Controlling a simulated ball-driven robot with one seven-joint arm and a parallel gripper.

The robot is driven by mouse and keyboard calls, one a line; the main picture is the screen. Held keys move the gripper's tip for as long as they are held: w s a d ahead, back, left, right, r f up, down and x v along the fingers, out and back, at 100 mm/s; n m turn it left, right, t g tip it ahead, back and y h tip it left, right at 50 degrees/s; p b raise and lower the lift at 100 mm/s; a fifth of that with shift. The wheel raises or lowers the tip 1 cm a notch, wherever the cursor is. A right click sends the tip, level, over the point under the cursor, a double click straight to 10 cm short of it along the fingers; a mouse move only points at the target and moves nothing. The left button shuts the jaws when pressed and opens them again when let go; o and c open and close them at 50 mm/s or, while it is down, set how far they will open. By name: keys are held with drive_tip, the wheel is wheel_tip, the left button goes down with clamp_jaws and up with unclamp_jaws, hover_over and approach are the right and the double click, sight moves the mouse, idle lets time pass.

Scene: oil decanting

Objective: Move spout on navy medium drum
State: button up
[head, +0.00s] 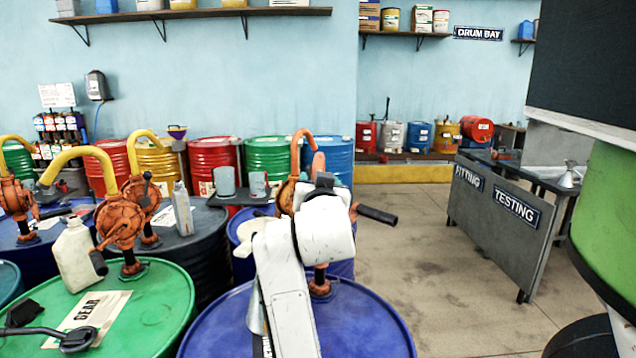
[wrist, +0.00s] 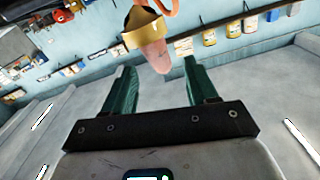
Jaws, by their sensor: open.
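A navy drum (head: 365,325) stands at the front centre of the head view, with an orange pump on its lid mostly hidden behind my arm. The pump's orange curved spout (head: 302,140) arches above my arm and ends in a pinkish tip. In the wrist view the pinkish spout tip (wrist: 157,56) hangs below a brass-coloured collar. My gripper (wrist: 158,68) is open, its two green fingers apart on either side of the tip in the picture. I cannot tell how far the tip reaches between them. In the head view my arm hides the fingers.
A green drum (head: 150,305) with a pump and a cream jug (head: 75,255) stands at the left. Red, green and blue drums line the wall behind. A grey testing bench (head: 500,220) stands right; the floor (head: 430,270) between is clear.

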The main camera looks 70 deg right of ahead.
drive_tip(key=v, duration=0.6)
drive_tip(key=shift+b, duration=0.4)
